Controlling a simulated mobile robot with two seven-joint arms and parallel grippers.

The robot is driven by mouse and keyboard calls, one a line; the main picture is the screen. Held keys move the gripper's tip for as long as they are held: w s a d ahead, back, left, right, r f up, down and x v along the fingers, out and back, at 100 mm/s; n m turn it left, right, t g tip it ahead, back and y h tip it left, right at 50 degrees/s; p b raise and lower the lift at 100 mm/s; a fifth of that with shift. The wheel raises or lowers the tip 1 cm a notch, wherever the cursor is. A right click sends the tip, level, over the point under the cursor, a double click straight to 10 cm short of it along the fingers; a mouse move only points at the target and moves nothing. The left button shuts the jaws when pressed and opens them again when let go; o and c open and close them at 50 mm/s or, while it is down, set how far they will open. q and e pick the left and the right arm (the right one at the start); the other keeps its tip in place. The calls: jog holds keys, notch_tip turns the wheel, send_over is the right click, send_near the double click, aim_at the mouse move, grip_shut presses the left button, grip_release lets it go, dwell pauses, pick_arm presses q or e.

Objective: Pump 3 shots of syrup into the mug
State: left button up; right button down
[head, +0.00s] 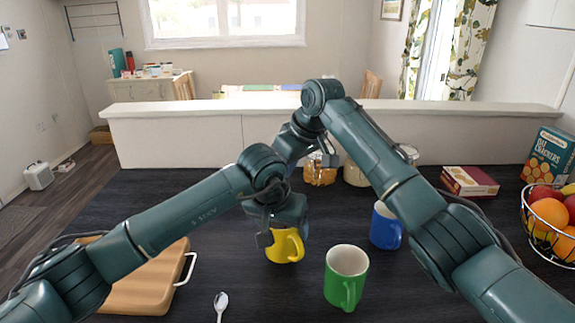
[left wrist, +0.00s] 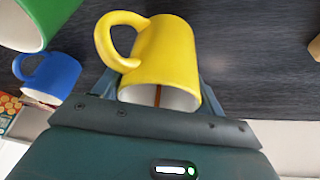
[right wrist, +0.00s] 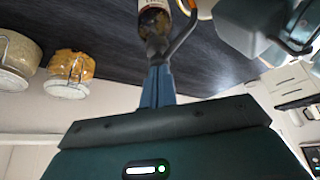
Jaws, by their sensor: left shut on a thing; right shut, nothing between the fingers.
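The yellow mug (head: 283,246) is in my left gripper (head: 268,232), whose fingers are on either side of it in the left wrist view (left wrist: 160,85). A thin brown streak (left wrist: 157,95) shows inside the mug's mouth. In the right wrist view a syrup bottle (right wrist: 154,22) with dark contents and a curved spout (right wrist: 186,32) stands just past my right gripper (right wrist: 157,88). The right fingers are shut together, empty, with their tips at the bottle's top; I cannot tell whether they touch. In the head view my arms hide the bottle and the right fingertips.
A green mug (head: 346,276) and a blue mug (head: 385,227) stand right of the yellow one. A wooden board (head: 150,280) and a spoon (head: 220,303) are front left. Behind are a jar (head: 319,174) and a red box (head: 469,181); a fruit basket (head: 547,228) is at right.

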jog(key=shift+f, duration=0.55)
jog(key=shift+r, duration=3.7)
pick_arm(q)
jog(key=shift+s, duration=0.1)
jog(key=shift+s+a+b, duration=0.2)
jog(key=shift+s+b, duration=0.15)
jog(key=shift+s, duration=3.5)
pick_arm(e)
jog(key=shift+f, duration=0.35)
